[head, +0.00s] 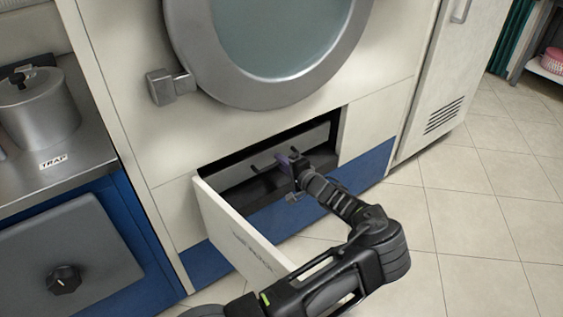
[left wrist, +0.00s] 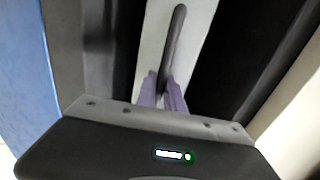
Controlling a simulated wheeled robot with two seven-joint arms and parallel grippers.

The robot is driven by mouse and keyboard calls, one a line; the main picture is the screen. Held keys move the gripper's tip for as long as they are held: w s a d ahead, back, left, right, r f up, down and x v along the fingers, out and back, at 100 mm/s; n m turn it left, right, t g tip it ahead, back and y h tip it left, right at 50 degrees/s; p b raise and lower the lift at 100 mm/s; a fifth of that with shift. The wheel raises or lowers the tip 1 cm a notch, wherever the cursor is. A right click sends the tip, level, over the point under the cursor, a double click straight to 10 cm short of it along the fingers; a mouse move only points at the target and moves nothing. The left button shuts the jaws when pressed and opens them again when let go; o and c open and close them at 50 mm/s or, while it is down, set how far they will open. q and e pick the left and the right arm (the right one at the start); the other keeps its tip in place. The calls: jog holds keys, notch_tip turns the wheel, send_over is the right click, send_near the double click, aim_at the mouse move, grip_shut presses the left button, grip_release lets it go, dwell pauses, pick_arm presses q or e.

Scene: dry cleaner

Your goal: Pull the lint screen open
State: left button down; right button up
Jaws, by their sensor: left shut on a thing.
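The lint screen (head: 232,172) is a long grey panel inside the low opening under the round door. It carries a thin dark bar handle (head: 264,169). My left gripper (head: 289,159) reaches into the opening and is at this handle. In the left wrist view the purple fingertips (left wrist: 170,95) are closed on the dark handle (left wrist: 174,42), which stands out past them against the pale screen front (left wrist: 152,40). The fingers and arm hide part of the screen in the head view. My right gripper is not in view.
The white flap (head: 235,235) of the opening stands swung out on the left, close beside my arm. The round door (head: 270,40) is above. A metal pot (head: 40,112) stands on the left counter. Tiled floor (head: 480,230) is clear on the right.

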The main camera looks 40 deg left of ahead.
pick_arm(q)
jog(key=shift+d, duration=0.1)
jog(key=f+p+v, duration=0.1)
jog(key=f+v, duration=0.2)
jog(key=v, duration=1.2)
jog(key=d+f+p+v, duration=0.1)
jog(key=f+v, duration=0.2)
jog(key=v, duration=1.2)
jog(key=shift+s+f, duration=0.2)
jog(key=shift+s, duration=0.2)
jog(key=shift+d, duration=0.2)
jog(key=c, duration=1.7)
grip_release()
jog(key=shift+a, duration=0.2)
jog(key=shift+c, duration=0.2)
jog(key=shift+r, duration=0.1)
